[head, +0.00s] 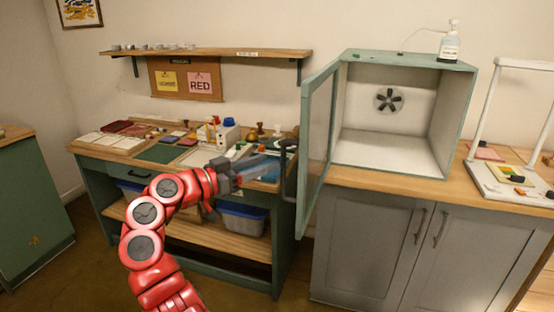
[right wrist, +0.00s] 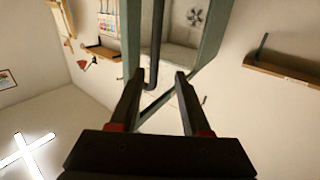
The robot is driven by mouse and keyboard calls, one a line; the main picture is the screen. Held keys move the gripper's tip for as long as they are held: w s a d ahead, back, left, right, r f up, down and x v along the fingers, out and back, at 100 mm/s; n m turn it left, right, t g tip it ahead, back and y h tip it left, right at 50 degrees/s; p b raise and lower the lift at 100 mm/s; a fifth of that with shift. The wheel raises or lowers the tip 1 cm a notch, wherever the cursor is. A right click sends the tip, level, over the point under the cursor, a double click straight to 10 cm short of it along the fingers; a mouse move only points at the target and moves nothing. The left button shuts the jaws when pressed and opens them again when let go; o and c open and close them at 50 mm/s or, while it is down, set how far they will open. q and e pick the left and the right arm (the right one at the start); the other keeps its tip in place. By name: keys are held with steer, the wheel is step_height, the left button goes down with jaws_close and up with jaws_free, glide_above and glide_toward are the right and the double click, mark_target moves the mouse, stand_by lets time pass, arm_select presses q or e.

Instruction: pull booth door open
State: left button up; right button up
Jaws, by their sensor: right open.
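The booth (head: 410,62) is a green box with a pale inside and a fan in its back wall, on the grey cabinet. Its glazed green-framed door (head: 318,125) stands wide open, swung out at the left. The door's dark bar handle (head: 288,172) is on its outer face; in the right wrist view the handle (right wrist: 154,50) shows just ahead, its end between the fingertips in the picture. My right gripper (head: 268,168) is open and empty beside the handle; whether it touches cannot be told. My left gripper is out of view.
A green workbench (head: 150,160) with pads, bottles and stamps stands behind my right arm, under a wall shelf (head: 215,53). A pump bottle (head: 449,45) stands on the booth. A white frame stand (head: 500,185) is at the right. The booth's inside is empty.

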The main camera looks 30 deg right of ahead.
steer(key=s+a, duration=0.2)
steer(key=a, duration=0.9)
steer(key=shift+a, duration=0.3)
